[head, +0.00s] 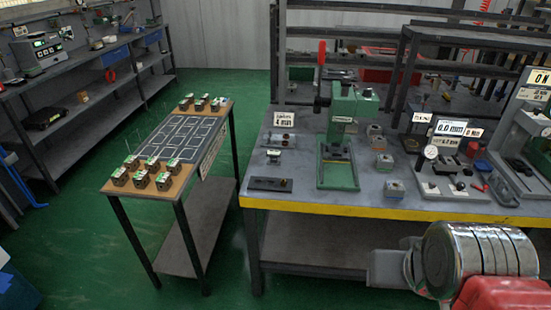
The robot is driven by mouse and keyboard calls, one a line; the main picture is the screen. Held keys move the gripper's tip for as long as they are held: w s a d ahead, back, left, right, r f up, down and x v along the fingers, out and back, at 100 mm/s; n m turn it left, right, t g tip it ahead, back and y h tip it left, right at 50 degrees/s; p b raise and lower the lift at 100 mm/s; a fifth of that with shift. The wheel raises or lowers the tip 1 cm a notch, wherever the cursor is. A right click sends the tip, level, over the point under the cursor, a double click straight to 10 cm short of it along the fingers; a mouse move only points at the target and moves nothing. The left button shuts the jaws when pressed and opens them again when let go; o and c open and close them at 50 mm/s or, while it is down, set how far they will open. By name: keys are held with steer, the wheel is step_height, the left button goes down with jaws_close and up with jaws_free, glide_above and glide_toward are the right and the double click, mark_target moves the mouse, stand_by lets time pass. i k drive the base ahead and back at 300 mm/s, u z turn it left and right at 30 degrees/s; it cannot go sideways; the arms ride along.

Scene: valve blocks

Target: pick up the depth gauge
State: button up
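I cannot tell for certain which object is the depth gauge. A small round white dial gauge (430,152) stands at a measuring station on the right part of the workbench, beside a sign reading about "0.0 mm" (450,128). A second round dial (546,132) shows at the station by the right edge, partly cut off. My arm's shiny metal and red links fill the lower right corner, in front of the bench's yellow front edge. My gripper is not in view.
The grey workbench (310,188) carries a green press (340,140), a dark plate (270,184) and small blocks. A narrow table (198,138) with several valve blocks stands to its left. Shelves line the left wall. Green floor is open between shelves and table.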

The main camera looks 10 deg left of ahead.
mark_target(274, 154)
steer(key=z, duration=0.15)
steer(key=i, duration=1.7)
steer(key=u, duration=1.9)
